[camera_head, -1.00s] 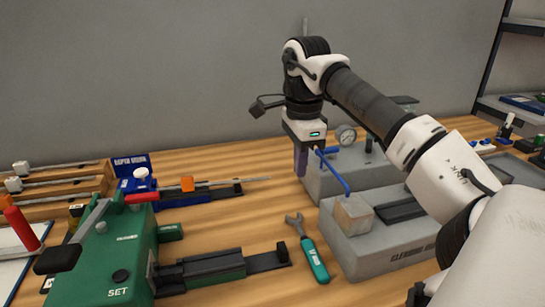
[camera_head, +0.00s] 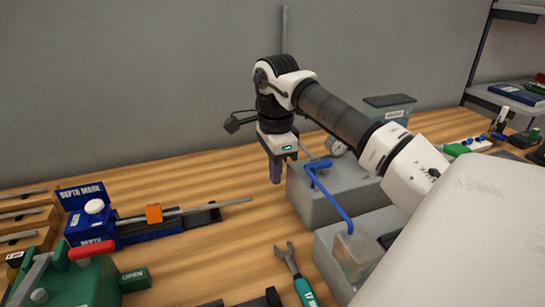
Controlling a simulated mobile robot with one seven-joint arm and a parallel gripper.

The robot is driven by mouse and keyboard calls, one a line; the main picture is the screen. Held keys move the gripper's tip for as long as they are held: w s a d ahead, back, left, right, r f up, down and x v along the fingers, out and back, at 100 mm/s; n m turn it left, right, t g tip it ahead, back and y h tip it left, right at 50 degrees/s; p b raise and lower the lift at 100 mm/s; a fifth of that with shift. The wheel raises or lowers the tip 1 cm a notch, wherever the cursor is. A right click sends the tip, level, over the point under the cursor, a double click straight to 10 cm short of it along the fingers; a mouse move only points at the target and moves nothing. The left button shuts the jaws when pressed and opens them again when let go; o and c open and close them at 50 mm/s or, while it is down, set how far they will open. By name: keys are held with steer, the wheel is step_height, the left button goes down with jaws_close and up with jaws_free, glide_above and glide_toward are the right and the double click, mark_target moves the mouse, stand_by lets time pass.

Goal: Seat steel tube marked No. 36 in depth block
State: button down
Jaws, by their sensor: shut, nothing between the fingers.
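The depth block (camera_head: 92,232) is a blue fixture at the left with a "DEPTH MARK" plate behind it, a white knob and a dark rail to its right. A thin steel tube (camera_head: 232,203) lies along the rail, passes by an orange piece (camera_head: 153,214) and sticks out past the rail's right end. No number can be read on it, and I cannot tell how deep its left end sits. My gripper (camera_head: 276,180) points down, shut and empty, right of the tube's free end and apart from it.
Several tubes lie on a wooden rack (camera_head: 28,214) at far left. A green fixture (camera_head: 85,280) stands in front. A grey block with a gauge (camera_head: 318,192) and blue pipe is right of my gripper. A wrench (camera_head: 296,278) lies in front. Bench between is clear.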

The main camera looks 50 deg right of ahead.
step_height(320, 180, down, 4)
steer(key=shift+r, duration=0.1)
steer(key=a, duration=0.1)
steer(key=w+a+p, duration=0.1)
steer(key=shift+w+a+f, duration=0.2)
steer(key=shift+a+f, duration=0.15)
steer(key=shift+w+a+f+p, duration=0.1)
steer(key=shift+w+a+p, duration=0.2)
steer(key=shift+a, duration=0.15)
steer(key=a, duration=0.1)
steer(key=w+a+b, duration=0.1)
steer(key=w+a, duration=0.1)
steer(key=a, duration=0.1)
steer(key=shift+b, duration=0.4)
steer(key=shift+a, duration=0.1)
